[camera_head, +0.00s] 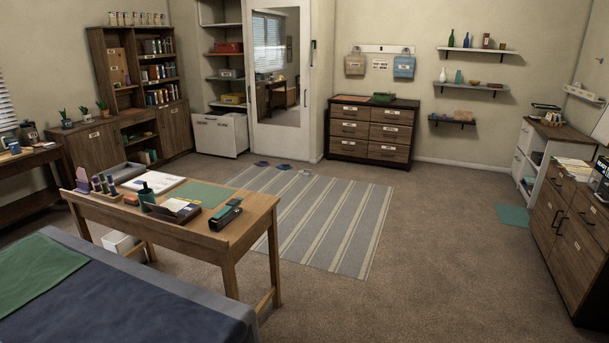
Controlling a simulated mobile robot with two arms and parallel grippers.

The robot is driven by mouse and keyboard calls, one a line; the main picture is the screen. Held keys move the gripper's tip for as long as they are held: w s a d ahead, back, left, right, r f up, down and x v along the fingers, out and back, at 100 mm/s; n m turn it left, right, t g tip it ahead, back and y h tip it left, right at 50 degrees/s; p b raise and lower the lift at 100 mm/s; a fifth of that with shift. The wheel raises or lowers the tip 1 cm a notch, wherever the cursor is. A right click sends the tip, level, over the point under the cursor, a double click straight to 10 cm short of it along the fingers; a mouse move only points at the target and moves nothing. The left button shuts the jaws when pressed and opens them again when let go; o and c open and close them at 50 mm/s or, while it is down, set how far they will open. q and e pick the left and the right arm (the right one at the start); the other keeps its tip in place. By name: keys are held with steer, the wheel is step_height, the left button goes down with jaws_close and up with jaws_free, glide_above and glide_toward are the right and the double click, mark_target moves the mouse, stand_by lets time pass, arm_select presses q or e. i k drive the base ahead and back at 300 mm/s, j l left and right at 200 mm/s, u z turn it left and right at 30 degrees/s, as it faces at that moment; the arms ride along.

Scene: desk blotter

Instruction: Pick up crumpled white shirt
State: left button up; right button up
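I cannot make out a crumpled white shirt anywhere in this view. White things that show are a flat sheet or open book (155,181) on the desk and a white bin (120,242) under it; neither looks like a shirt. Neither of my grippers is in view.
The wooden desk (240,240) holds a green blotter (200,193), a stapler-like black item (226,214) and small holders. A bed (150,300) with a green cloth (35,270) fills the lower left. Cabinets (575,240) line the right. The striped rug (335,220) and carpet are open.

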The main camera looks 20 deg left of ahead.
mark_target(306, 173)
steer(key=i+u, duration=0.2)
steer(key=i, duration=7.7)
steer(key=i+u, duration=0.3)
steer(key=i, duration=0.6)
steer(key=i+l+u, duration=0.15)
steer(key=i+u, duration=0.2)
steer(key=i, duration=0.55)
